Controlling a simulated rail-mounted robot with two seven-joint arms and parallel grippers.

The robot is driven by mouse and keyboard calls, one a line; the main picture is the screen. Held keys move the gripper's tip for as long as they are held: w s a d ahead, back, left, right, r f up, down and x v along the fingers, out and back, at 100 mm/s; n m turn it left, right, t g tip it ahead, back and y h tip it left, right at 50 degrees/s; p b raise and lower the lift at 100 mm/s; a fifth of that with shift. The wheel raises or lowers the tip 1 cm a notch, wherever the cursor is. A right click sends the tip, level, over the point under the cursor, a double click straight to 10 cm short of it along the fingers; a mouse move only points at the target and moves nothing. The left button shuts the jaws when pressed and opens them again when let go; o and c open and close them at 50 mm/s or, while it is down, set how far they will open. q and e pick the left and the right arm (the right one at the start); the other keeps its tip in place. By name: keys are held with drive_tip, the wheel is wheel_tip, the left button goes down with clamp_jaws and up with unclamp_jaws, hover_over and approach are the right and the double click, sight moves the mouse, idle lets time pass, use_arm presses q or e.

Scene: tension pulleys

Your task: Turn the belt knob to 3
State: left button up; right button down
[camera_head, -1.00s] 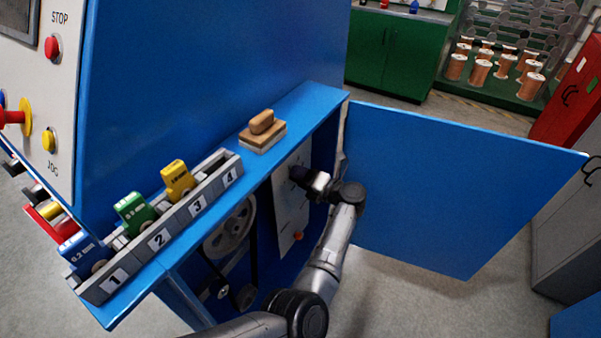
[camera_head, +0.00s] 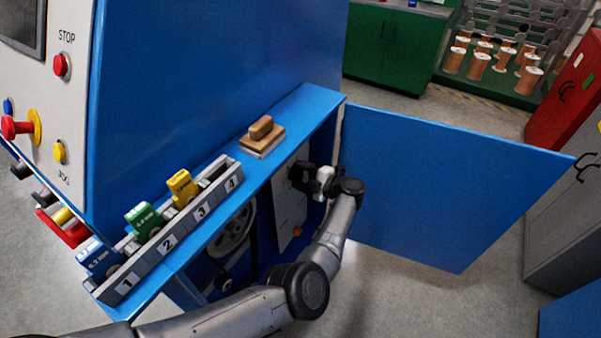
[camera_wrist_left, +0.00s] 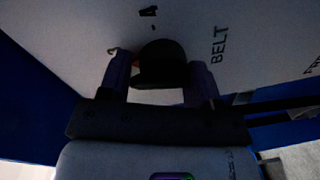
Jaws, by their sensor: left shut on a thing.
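The belt knob (camera_wrist_left: 160,60) is a dark round knob on a pale panel (camera_wrist_left: 265,50) in the left wrist view. The word BELT (camera_wrist_left: 219,45) is printed beside it, and a numeral 4 (camera_wrist_left: 148,11) shows past its edge. The knob's pointer is too dark to read. My left gripper (camera_wrist_left: 160,76) is shut on the knob, one finger on each side. In the head view my left gripper (camera_head: 302,177) reaches into the open blue cabinet at the panel (camera_head: 289,212) and hides the knob. My right gripper is not in view.
The open blue door (camera_head: 450,185) stands to the right of my left arm. The cabinet's ledge (camera_head: 300,108) lies above the panel, with a wooden-handled block (camera_head: 263,135) and a numbered rack (camera_head: 185,225). A pulley wheel (camera_head: 232,232) sits inside, left of the panel.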

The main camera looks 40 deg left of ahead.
use_arm(q)
drive_tip(key=shift+f+m, duration=0.4)
drive_tip(key=shift+m, duration=0.8)
drive_tip(key=shift+m+g, duration=0.3)
drive_tip(key=shift+r, duration=0.1)
drive_tip(key=o, duration=0.5)
drive_tip(key=shift+o, duration=1.3)
drive_tip(key=shift+s+d, duration=0.1)
drive_tip(key=shift+s, duration=0.1)
drive_tip(key=shift+r, duration=0.1)
drive_tip(key=shift+w, duration=0.1)
